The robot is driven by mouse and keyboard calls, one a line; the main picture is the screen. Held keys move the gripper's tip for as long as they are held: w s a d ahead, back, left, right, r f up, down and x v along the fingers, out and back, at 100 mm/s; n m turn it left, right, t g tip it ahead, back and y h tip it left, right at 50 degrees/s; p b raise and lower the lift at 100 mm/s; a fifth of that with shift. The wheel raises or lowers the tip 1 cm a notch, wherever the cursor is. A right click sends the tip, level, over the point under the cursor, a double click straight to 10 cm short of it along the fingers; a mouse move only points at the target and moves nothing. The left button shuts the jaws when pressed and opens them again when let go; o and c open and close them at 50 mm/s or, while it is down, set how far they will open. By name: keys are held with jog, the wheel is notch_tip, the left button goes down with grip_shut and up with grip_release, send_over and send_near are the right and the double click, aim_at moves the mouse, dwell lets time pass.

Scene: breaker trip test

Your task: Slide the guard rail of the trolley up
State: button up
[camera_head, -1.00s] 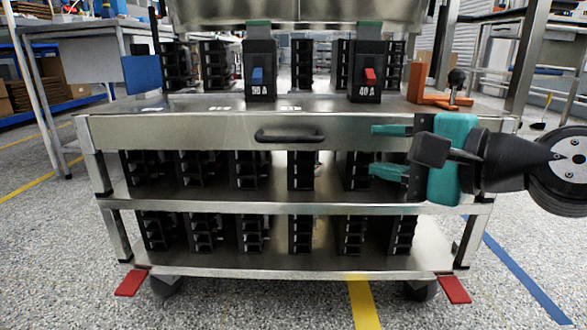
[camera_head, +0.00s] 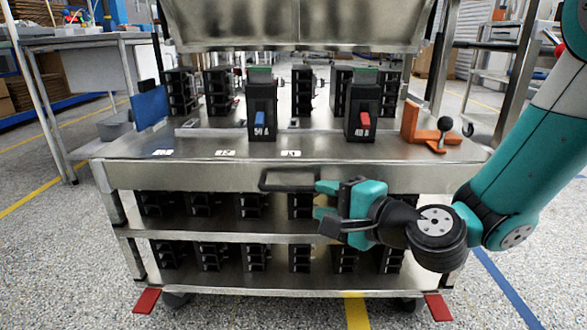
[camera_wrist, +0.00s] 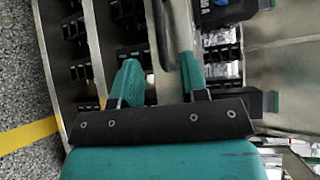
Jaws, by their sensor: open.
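The trolley (camera_head: 225,175) is a steel cart with shelves. Its front steel band, which looks like the guard rail, carries a black bar handle (camera_head: 290,180); the band sits at the front edge of the top. My gripper (camera_head: 324,200) has teal fingers and is open at the right end of the handle, pointing left. In the wrist view my gripper (camera_wrist: 158,72) is open with the black handle (camera_wrist: 163,35) between or just past its fingertips. I cannot tell whether they touch.
Breakers marked 50 A (camera_head: 262,112) and 40 A (camera_head: 363,112) stand on the trolley top. An orange clamp-like piece (camera_head: 425,125) with a black knob is at the right. A steel panel (camera_head: 295,25) hangs above the top. Lower shelves hold several black blocks.

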aim_at(297, 190)
jog(key=p+x, duration=0.5)
jog(key=x, duration=0.2)
jog(key=shift+w+a+r, duration=0.15)
jog(key=shift+a, duration=0.05)
jog(key=shift+w+a+f, duration=0.25)
jog(key=shift+w+a, duration=0.05)
jog(key=shift+w, duration=0.05)
grip_shut()
